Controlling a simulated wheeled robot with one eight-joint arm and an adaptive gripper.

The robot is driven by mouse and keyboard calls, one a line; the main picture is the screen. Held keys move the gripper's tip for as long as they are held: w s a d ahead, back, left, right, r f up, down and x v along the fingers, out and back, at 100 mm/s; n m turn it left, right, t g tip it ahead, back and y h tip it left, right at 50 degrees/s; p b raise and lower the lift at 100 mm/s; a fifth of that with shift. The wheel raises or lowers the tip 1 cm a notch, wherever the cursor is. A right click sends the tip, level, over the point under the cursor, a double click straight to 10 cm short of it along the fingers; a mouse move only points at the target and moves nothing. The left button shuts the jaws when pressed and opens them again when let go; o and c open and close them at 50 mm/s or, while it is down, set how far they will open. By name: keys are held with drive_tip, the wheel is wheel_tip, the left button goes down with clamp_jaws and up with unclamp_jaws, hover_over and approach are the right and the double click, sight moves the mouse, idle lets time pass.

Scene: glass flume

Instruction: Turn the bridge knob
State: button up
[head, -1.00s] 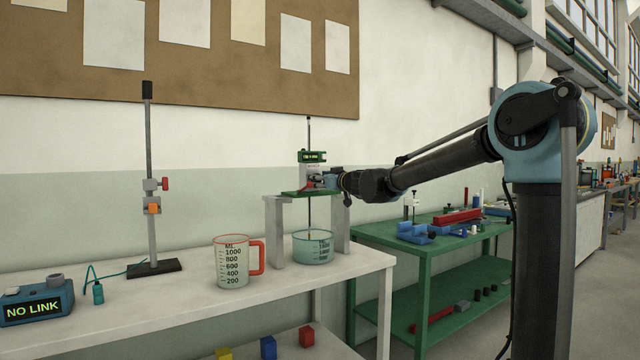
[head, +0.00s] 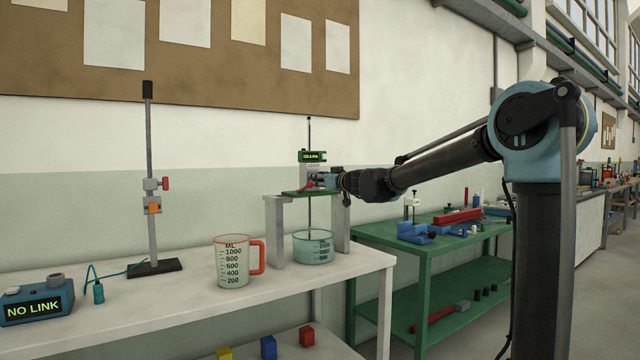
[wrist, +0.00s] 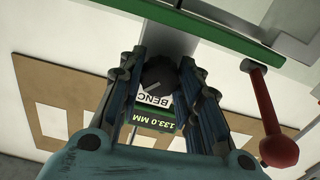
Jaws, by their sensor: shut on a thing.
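The bridge (head: 277,215) stands on the white bench, with a green plate (head: 297,192) on top and a vertical rod (head: 309,215) running down towards a clear bowl (head: 313,247). My gripper (head: 322,181) is at the bridge head. In the wrist view, its fingers are closed around a dark round knob (wrist: 157,72) with a pale pointer line. A label reading "BENC", partly hidden, and an upside-down display (wrist: 158,122) reading 133.0 MM show beyond the knob. The display (head: 312,156) is too small to read in the head view.
A red-handled lever (wrist: 274,135) juts out close to my gripper's right side in the wrist view. A measuring jug (head: 233,262) stands left of the bridge. A rod stand (head: 151,230) and a NO LINK box (head: 35,303) are further left. A green table (head: 420,245) is right.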

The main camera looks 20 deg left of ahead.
drive_tip(key=o, duration=1)
drive_tip(key=shift+w+d, duration=0.1)
drive_tip(key=shift+o, duration=0.2)
drive_tip(key=v, duration=1.2)
